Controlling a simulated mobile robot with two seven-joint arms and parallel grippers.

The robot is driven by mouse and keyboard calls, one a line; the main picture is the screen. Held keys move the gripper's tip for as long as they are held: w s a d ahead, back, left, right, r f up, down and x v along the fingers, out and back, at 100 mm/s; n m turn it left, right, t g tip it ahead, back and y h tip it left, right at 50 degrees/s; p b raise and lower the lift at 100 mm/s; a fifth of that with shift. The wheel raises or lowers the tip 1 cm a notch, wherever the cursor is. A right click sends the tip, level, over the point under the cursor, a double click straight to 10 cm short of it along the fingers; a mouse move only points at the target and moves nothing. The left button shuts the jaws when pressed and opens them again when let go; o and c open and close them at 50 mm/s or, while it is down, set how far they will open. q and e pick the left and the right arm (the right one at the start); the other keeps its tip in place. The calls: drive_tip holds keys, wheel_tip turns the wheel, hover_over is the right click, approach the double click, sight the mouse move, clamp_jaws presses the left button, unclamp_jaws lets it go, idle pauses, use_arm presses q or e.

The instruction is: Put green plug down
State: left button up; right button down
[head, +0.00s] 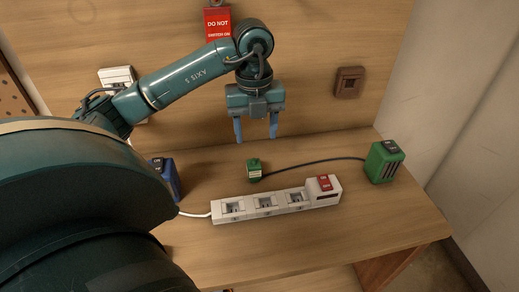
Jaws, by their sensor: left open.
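The green plug (254,169) sits on the wooden bench, just behind the white power strip. A dark cable runs from it to the right, to a green box (384,161). My left gripper (256,136) points down above and a little behind the plug, with its two blue fingers apart and nothing between them. It looks clear of the plug. My right gripper is not in view.
The white power strip (277,201) has several sockets that look empty and a red switch (325,183). A blue box (166,179) stands at its left. A red sign (218,24) and a brown wall plate (349,82) are on the back panel. The bench's right front is clear.

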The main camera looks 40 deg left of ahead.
sight(254, 163)
use_arm(q)
wheel_tip(254, 163, down, 8)
drive_tip(key=shift+s+a+r, duration=0.1)
drive_tip(key=shift+a, duration=0.05)
drive_tip(key=shift+a+f+p, duration=0.15)
drive_tip(key=shift+f+p, duration=0.2)
drive_tip(key=shift+f, duration=0.95)
drive_tip(key=shift+a+f+p, duration=0.1)
drive_tip(key=shift+f+p, duration=0.25)
drive_tip(key=shift+f, duration=0.95)
drive_tip(key=c, duration=1.2)
drive_tip(key=shift+o, duration=0.2)
wheel_tip(254, 163, up, 10)
drive_tip(key=shift+r+b, duration=0.1)
drive_tip(key=shift+b, duration=0.35)
